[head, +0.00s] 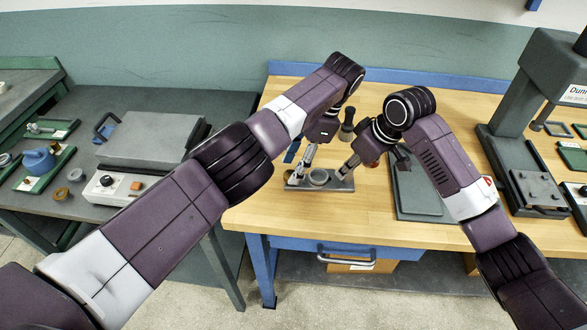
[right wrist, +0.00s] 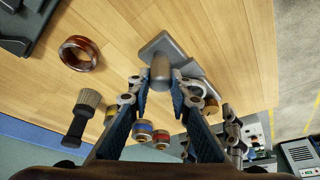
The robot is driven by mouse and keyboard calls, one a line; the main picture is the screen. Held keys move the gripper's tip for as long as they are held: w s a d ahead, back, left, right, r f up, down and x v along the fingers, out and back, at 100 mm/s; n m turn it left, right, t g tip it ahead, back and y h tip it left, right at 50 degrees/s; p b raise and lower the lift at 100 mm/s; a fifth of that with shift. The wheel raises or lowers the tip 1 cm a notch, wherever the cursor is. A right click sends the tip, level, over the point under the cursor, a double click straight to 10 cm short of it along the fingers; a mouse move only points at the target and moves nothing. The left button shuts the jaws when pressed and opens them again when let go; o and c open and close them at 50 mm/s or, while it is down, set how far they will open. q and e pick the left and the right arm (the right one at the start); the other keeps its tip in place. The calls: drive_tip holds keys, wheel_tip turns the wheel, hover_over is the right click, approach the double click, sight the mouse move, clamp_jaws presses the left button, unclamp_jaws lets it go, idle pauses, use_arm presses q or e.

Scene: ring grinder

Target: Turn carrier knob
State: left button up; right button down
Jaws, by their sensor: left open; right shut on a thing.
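The grinding fixture (head: 320,185) is a small grey base with a round ring-shaped part, near the front edge of the wooden bench. In the right wrist view a rounded grey knob (right wrist: 161,66) stands on a grey plate (right wrist: 163,43). My right gripper (right wrist: 161,88) is shut on this knob, one finger on each side. In the head view my right gripper (head: 346,171) reaches down to the fixture's right end. My left gripper (head: 297,178) is open at the fixture's left end. Its contact with the fixture cannot be made out. The knob is hard to make out in the head view.
A brush (right wrist: 82,117), an amber ring (right wrist: 80,53) and banded rollers (right wrist: 160,138) are on the bench near my right gripper. A dark mat (head: 417,195) lies right of the fixture and a press (head: 535,100) stands further right. The bench front is clear.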

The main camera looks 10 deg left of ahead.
sight(289, 171)
use_arm(q)
wheel_tip(289, 171, up, 8)
idle(0.4)
drive_tip(key=shift+f, duration=0.1)
drive_tip(key=h, duration=0.1)
drive_tip(key=f+m, duration=0.1)
drive_tip(key=f+h, duration=0.1)
drive_tip(key=shift+w+a+h, duration=0.25)
drive_tip(key=shift+a+h, duration=0.05)
drive_tip(key=shift+a, duration=0.05)
use_arm(e)
drive_tip(key=shift+d, duration=0.1)
use_arm(q)
drive_tip(key=shift+w+a+f+m+h, duration=0.1)
drive_tip(key=shift+a+m+h, duration=0.2)
drive_tip(key=shift+m+h, duration=0.25)
drive_tip(key=a+r+m+t+h, duration=0.1)
drive_tip(key=a+r+m+h, duration=0.15)
drive_tip(key=a+h, duration=0.25)
drive_tip(key=x, duration=1.1)
drive_tip(key=shift+d+f, duration=0.1)
drive_tip(key=shift+d, duration=0.3)
